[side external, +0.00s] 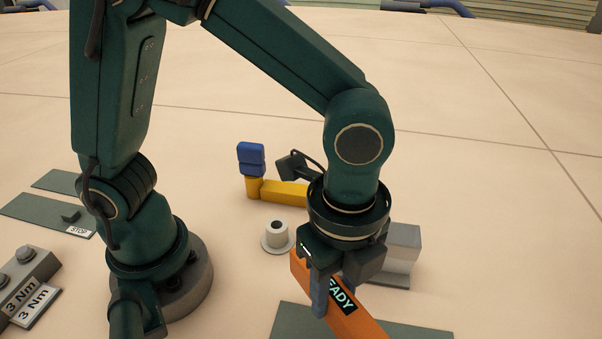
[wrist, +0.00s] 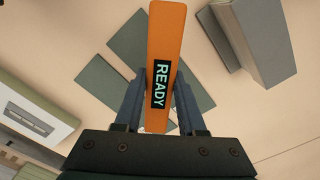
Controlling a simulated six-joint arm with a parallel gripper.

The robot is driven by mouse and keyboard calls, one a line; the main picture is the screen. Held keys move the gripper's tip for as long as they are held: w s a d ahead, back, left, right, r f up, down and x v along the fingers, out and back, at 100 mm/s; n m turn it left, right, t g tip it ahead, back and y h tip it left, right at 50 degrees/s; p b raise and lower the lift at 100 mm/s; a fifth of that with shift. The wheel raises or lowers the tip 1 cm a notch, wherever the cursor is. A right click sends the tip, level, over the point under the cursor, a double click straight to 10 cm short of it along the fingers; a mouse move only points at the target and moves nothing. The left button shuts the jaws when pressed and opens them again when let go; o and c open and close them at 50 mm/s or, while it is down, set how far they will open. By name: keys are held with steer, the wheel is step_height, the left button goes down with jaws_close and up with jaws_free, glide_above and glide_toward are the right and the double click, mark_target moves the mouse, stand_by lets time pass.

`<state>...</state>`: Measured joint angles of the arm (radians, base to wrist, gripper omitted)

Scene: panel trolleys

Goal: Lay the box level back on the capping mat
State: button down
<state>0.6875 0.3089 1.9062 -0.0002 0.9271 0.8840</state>
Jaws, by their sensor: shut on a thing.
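The orange box (side external: 370,325) carries a dark READY label. My gripper (side external: 336,292) is shut on it, with one blue-grey finger across its near side. In the side view the box slants down from upper left to lower right; how far it is tilted, and the gap below it, I cannot tell. A grey-green mat (side external: 290,322), likely the capping mat, lies under and behind it, partly hidden. In the wrist view the box (wrist: 168,40) passes between both fingers of my gripper (wrist: 160,78), and grey-green mat pieces (wrist: 106,85) show beyond it on both sides.
A grey block (side external: 402,245) stands close behind my gripper at right. A white flanged cylinder (side external: 277,236) and a yellow and blue part (side external: 280,192) stand behind at left. Blocks marked 3 Nm (side external: 28,285) and a STOP mat (side external: 50,214) lie far left. The right floor is clear.

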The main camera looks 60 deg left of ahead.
mark_target(336, 325)
steer(key=shift+s+d+f, duration=0.25)
steer(key=shift+d+f, duration=0.25)
steer(key=shift+d, duration=0.3)
steer(key=shift+f, duration=2.05)
steer(key=shift+f, duration=0.15)
steer(key=c, duration=0.5)
jaws_free()
